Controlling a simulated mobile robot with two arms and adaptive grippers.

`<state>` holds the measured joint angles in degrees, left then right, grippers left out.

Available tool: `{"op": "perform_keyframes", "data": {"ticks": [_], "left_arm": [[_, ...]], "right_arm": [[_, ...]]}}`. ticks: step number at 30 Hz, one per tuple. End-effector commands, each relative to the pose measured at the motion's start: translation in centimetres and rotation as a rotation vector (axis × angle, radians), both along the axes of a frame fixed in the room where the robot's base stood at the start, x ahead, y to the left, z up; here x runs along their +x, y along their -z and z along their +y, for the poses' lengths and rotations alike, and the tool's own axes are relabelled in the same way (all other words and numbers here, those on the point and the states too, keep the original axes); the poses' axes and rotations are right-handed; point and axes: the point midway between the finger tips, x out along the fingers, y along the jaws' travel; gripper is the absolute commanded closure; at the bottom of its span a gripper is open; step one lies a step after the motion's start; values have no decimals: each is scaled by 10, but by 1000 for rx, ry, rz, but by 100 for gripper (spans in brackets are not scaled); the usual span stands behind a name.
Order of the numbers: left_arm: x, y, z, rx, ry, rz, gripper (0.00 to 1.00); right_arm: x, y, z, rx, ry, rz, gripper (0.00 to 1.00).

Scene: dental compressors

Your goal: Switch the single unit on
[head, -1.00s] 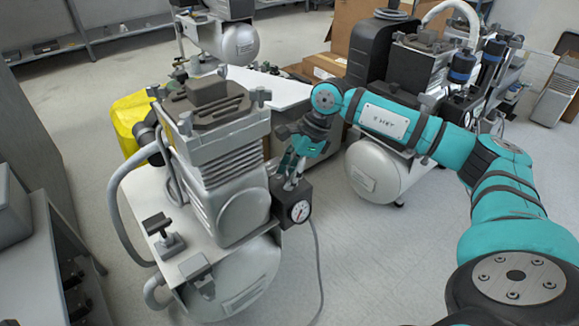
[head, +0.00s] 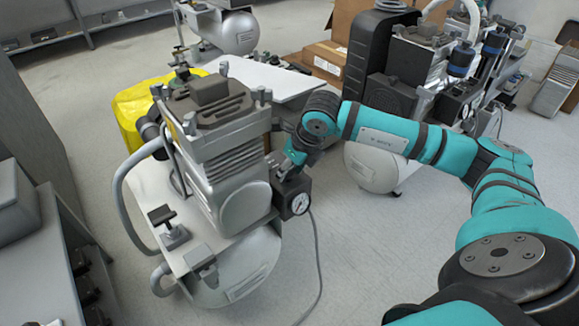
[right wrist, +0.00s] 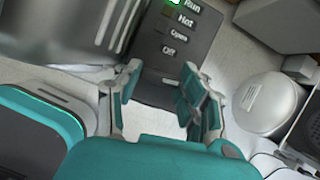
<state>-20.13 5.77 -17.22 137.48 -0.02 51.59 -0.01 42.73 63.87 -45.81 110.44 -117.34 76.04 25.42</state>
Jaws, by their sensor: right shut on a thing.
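The single unit is a grey compressor (head: 225,160) on a white-topped base, at the left centre of the head view. Its dark control box (head: 291,196) with a round gauge (head: 300,203) sits on its right side. In the right wrist view the box's panel (right wrist: 182,45) reads Run, Hot, an unclear word and Off, and a green light (right wrist: 173,2) glows beside Run. My right gripper (head: 286,172) is at the top of the box; its fingers (right wrist: 162,92) stand either side of the panel's lower end, shut on the box or a part there. The exact contact is hidden. My left gripper is not in view.
A larger compressor set (head: 410,80) stands behind on the right, with a white tank (head: 372,166). A yellow thing (head: 130,115) is behind the unit. A grey cable (head: 319,270) runs down to the floor.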

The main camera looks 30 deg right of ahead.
Motion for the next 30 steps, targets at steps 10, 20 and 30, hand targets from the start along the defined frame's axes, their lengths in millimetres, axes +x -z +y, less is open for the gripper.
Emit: {"op": "perform_keyframes", "data": {"ticks": [10, 20, 30], "left_arm": [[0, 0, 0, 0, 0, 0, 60], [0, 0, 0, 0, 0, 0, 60], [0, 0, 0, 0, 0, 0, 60]], "right_arm": [[0, 0, 1, 1, 141, 0, 92], [0, 0, 0, 0, 168, 1, 92], [0, 0, 0, 1, 166, 1, 46]]}}
